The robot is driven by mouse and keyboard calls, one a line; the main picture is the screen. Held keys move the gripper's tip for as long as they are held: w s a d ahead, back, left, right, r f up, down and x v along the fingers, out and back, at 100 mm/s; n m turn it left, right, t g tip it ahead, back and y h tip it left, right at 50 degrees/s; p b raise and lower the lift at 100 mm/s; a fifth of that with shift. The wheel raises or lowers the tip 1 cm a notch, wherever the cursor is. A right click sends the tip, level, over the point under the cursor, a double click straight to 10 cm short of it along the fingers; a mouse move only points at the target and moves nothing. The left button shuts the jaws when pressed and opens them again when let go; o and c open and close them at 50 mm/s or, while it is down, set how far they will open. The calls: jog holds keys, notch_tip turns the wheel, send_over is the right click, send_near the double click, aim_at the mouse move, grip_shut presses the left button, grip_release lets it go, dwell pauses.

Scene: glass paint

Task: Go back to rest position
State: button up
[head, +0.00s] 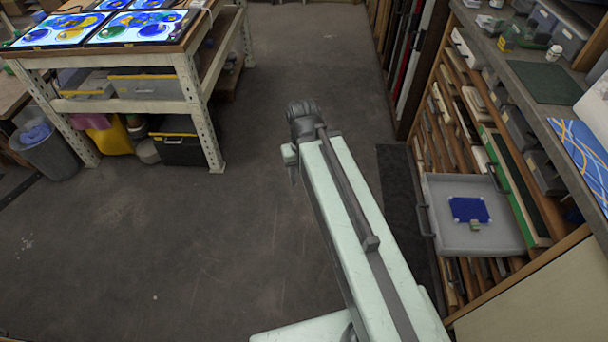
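My pale green arm reaches up from the bottom of the head view, over the open floor. Its far end is a dark ribbed joint, with a small pale block and a dark pointed part at its left side. I cannot make out any gripper fingers; they are out of sight, perhaps behind the arm. A grey tray-like drawer (457,240) is pulled out of the right rack. A dark blue sheet (469,209) lies in it, with small pale bits at its corners and a small greenish block (475,225) at its front edge.
A light table (190,55) with glowing coloured glass panels stands at upper left, with bins beneath and a grey bucket (46,150) beside it. A workbench (515,55) tops the slotted rack on the right. A dark mat (400,190) lies before the rack. The floor (180,250) at left is clear.

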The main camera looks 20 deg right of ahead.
notch_tip(320, 180, up, 9)
jog(key=p, duration=0.8)
jog(key=shift+f+p, duration=0.15)
jog(key=shift+p, duration=0.15)
